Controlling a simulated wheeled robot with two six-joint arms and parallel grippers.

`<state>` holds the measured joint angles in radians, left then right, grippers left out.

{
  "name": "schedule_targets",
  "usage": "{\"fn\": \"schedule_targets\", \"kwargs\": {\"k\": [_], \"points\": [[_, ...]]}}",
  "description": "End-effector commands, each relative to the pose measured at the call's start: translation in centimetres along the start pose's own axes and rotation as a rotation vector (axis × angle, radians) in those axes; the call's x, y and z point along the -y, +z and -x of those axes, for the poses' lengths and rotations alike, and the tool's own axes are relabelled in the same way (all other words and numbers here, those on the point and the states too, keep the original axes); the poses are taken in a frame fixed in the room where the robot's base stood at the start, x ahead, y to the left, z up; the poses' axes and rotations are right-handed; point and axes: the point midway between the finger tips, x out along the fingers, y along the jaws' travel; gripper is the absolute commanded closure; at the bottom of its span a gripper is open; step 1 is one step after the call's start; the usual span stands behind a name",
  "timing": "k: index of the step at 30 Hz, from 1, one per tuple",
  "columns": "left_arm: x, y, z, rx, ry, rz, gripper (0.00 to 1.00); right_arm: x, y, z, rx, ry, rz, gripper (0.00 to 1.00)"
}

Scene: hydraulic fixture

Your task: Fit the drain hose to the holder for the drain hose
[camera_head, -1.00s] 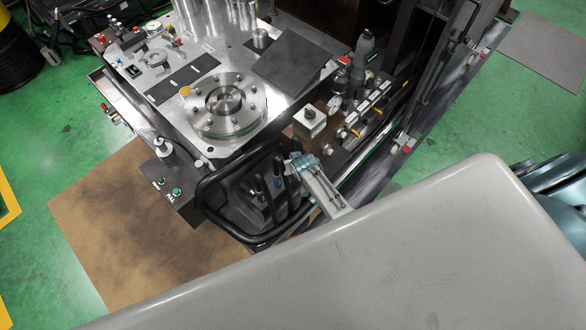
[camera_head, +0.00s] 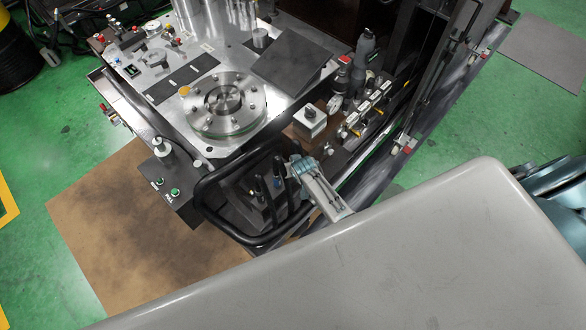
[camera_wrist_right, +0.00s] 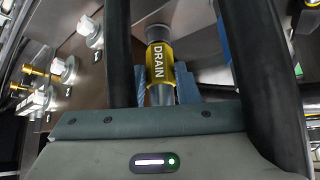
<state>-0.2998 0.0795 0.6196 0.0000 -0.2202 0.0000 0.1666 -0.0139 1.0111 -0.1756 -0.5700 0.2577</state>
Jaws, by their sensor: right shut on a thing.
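My right gripper (camera_head: 299,167) sits beside the black tube loop at the front of the machine in the head view. In the right wrist view, my right gripper (camera_wrist_right: 164,88) is shut on the drain hose (camera_wrist_right: 161,66), at its metal end with a yellow sleeve marked "DRAIN". The blue fingers lie on both sides of it. The hose end points up in that view, toward a dark metal face. I cannot make out the holder for the drain hose or whether the end touches it. My left gripper is not in view.
The thick black tube loop (camera_head: 207,190) encloses the gripper area; black tubes (camera_wrist_right: 262,80) flank it closely in the wrist view. Valves with yellow fittings (camera_wrist_right: 36,100) are at the left there. A steel flange (camera_head: 224,101) and a white block (camera_head: 310,121) are nearby.

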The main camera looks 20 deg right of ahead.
Motion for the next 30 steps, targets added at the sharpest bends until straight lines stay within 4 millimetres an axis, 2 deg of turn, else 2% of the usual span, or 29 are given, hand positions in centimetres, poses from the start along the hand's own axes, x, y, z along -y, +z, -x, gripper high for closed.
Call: {"fn": "schedule_targets", "kwargs": {"k": [17, 18, 21, 30], "points": [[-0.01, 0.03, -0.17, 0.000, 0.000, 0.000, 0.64, 0.00, 0.08, -0.20, -0.001, 0.000, 0.000, 0.94], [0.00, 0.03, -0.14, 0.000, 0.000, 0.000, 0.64, 0.00, 0.06, -0.17, -0.001, 0.000, 0.000, 0.64], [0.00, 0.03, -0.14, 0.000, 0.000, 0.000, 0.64, 0.00, 0.08, -0.17, -0.001, 0.000, 0.000, 0.46], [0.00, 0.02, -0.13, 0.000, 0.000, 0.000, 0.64, 0.00, 0.15, -0.11, 0.000, 0.000, 0.000, 0.46]]}}
